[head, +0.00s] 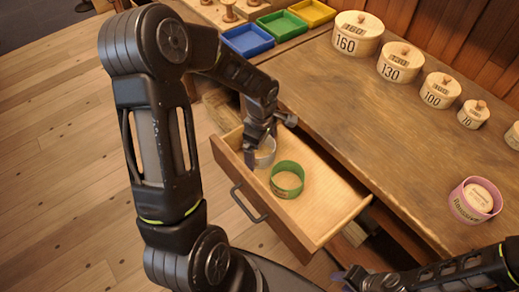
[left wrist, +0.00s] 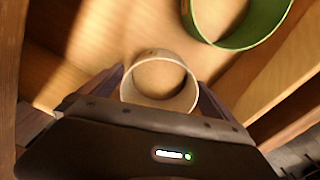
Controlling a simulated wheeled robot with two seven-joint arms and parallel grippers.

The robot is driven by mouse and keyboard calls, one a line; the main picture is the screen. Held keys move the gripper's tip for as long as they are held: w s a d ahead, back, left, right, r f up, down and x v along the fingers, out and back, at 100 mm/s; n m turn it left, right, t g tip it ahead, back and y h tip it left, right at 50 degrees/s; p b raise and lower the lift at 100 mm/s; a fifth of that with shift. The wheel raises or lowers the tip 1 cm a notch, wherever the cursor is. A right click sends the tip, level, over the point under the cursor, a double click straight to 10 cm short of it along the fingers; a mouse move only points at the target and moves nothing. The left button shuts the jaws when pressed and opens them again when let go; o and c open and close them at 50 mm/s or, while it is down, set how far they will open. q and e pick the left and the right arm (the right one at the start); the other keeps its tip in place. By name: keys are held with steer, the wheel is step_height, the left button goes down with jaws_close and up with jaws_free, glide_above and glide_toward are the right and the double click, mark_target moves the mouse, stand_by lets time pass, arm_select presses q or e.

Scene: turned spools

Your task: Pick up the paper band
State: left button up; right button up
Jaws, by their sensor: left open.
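The pale paper band (head: 266,157) stands in the open drawer, near its left end. In the left wrist view the paper band (left wrist: 187,92) is an open cream ring with drawer floor showing through it. My left gripper (head: 257,152) reaches down into the drawer at the band. In the left wrist view its open fingers (left wrist: 160,84) lie on either side of the band. Whether they touch it I cannot tell. My right gripper (head: 348,277) is at the bottom edge of the head view, away from the drawer; its jaw gap is unclear.
A green band (head: 287,180) stands close beside the paper band in the drawer (head: 325,222). On the bench (head: 400,135) are several numbered round wooden boxes (head: 357,36) and a pink band (head: 474,201). Blue, green and yellow trays (head: 247,40) stand at the back.

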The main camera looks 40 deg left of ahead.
arm_select(q)
steer(key=shift+c, duration=0.3)
steer(key=c, duration=1.2)
